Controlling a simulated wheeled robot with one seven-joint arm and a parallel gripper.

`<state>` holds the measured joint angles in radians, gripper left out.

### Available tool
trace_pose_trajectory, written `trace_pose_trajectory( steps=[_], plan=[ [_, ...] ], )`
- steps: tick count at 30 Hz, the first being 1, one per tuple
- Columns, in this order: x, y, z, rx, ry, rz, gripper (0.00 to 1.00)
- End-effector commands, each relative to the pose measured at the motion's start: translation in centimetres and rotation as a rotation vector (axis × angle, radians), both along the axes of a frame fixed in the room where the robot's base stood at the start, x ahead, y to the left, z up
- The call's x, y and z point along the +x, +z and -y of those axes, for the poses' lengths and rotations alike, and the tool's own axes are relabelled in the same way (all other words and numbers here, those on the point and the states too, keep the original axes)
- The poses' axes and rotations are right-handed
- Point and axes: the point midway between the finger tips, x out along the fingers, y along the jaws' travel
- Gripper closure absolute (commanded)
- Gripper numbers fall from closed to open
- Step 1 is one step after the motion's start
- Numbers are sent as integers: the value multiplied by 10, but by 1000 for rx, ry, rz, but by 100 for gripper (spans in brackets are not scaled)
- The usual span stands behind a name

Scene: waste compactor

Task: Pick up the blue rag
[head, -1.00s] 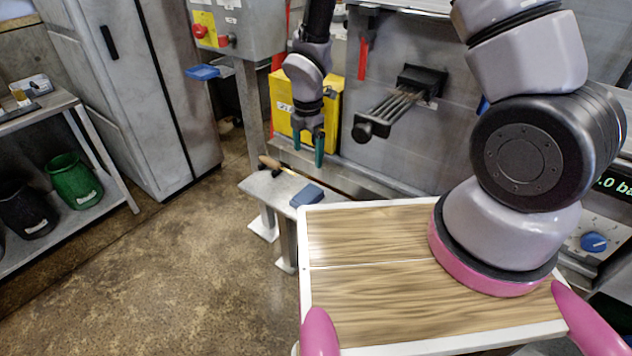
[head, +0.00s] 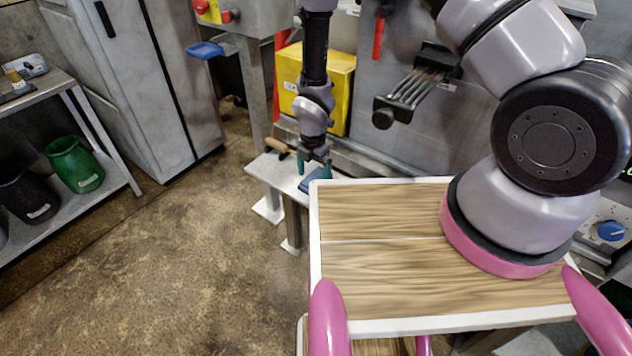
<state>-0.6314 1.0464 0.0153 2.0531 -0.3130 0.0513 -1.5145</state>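The blue rag (head: 313,182) lies folded on the small grey bench (head: 262,170), at the bench's right end just behind my wooden top. My gripper (head: 314,168) points down over the rag with its green fingers apart, one towards each side of it. The fingers look open and empty. I cannot tell whether the fingertips touch the rag or stay just above it. The rag is partly hidden by the gripper and by the edge of my wooden top.
A wooden-handled tool (head: 276,145) lies on the bench left of the gripper. A yellow box (head: 340,85) stands behind the arm. A black handle with rods (head: 410,95) juts from the machine. A shelf with a green bucket (head: 76,165) is at left. Open floor lies between.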

Motion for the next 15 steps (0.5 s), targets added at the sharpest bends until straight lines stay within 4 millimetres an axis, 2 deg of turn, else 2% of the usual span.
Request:
trace_pose_trajectory(
  steps=[3,11,12,14,15],
  plan=[
    [0,-13,0,-1,-1,-1,0],
    [0,-15,0,1,-1,1,0],
    [0,-15,0,1,-1,1,8],
    [0,-15,0,1,-1,1,31],
    [0,-15,0,1,-1,1,46]
  ],
)
